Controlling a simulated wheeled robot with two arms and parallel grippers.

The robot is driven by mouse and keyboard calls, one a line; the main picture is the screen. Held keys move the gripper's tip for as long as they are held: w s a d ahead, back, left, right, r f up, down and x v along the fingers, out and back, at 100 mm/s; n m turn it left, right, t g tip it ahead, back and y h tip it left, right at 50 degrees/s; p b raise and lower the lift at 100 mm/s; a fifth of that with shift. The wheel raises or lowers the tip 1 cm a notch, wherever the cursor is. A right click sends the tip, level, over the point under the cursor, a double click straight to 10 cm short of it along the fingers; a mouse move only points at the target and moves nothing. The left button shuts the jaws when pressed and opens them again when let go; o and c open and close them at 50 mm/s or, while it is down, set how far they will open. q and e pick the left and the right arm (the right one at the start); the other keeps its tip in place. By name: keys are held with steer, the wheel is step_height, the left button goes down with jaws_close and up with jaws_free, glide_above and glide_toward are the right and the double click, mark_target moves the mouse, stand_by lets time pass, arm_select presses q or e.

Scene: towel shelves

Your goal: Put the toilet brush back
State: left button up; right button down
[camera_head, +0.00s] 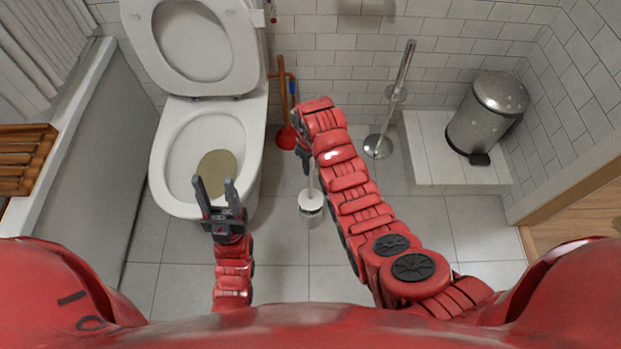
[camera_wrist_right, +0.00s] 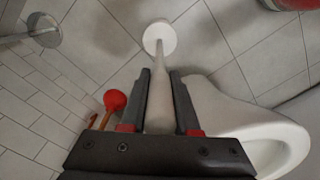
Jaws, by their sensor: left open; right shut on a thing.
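The toilet brush has a pale handle (camera_head: 311,183) that runs down to a white round disc (camera_head: 311,197) near the floor, right of the toilet's base. A greyish cup-like holder (camera_head: 311,217) shows just below the disc; whether the brush is fully seated in it cannot be told. My right gripper (camera_head: 302,160) is shut on the upper handle. In the right wrist view the handle (camera_wrist_right: 160,100) lies between the fingers and leads to the white disc (camera_wrist_right: 160,38), which hides what is beneath. My left gripper (camera_head: 214,182) is open and empty, above the toilet's front rim.
The white toilet (camera_head: 165,150) stands at left with its lid up. A plunger with a red cup (camera_head: 286,138) stands behind my right gripper. A metal stand (camera_head: 377,146) and a steel bin (camera_head: 480,115) on a tiled ledge (camera_head: 455,173) are at right. The front floor is clear.

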mark_target(311, 175)
steer(key=shift+w+f+b, duration=0.1)
steer(key=shift+f+b, duration=0.35)
steer(key=shift+f, duration=2.4)
steer(key=shift+f, duration=0.15)
steer(key=c, duration=0.7)
jaws_free()
steer(key=shift+o, duration=0.2)
